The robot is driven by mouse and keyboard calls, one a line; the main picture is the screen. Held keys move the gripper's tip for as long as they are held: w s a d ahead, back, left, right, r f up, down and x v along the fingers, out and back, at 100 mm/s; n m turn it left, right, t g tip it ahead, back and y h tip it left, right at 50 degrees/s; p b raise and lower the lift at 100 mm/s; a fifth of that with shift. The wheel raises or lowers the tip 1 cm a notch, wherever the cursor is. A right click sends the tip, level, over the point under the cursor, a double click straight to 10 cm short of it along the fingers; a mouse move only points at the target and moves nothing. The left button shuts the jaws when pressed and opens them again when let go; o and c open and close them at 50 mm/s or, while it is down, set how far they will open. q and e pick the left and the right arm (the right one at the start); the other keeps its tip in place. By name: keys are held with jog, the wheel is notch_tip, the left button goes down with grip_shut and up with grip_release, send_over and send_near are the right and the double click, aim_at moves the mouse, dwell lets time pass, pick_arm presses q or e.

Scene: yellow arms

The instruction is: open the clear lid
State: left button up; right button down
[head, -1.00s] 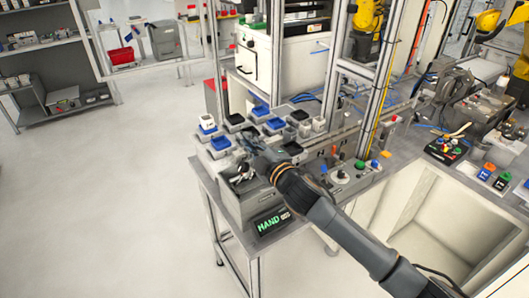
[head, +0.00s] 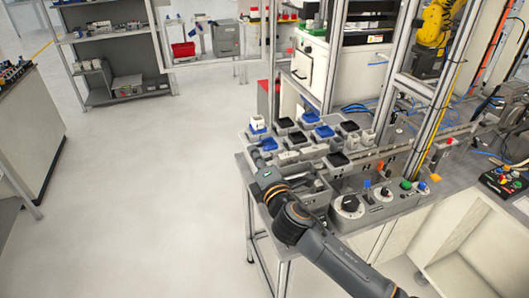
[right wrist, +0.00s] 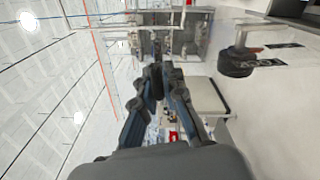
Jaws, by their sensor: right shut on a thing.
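My right arm reaches in from the bottom right of the head view. Its gripper (head: 258,160) is at the near left edge of the grey workbench (head: 246,172), beside the blue and black bins. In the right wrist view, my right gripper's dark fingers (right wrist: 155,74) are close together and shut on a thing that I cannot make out. I cannot pick out the clear lid in either view; being see-through, it may be lost against the background, or my arm may hide it. My left gripper is not in view.
Several small blue and black bins (head: 322,131) stand on the bench behind my gripper. A control box with a round dial (head: 348,206) and coloured buttons is right of my arm. An upright metal post (head: 446,90) rises behind. The floor (head: 150,190) to the left is clear.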

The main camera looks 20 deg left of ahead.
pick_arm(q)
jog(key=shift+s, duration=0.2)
pick_arm(e)
jog(key=shift+s+a, duration=0.15)
jog(key=shift+a, duration=0.05)
jog(key=c, duration=1.4)
grip_release()
jog(key=shift+c, duration=0.2)
jog(key=v, duration=1.2)
jog(key=shift+a, duration=0.1)
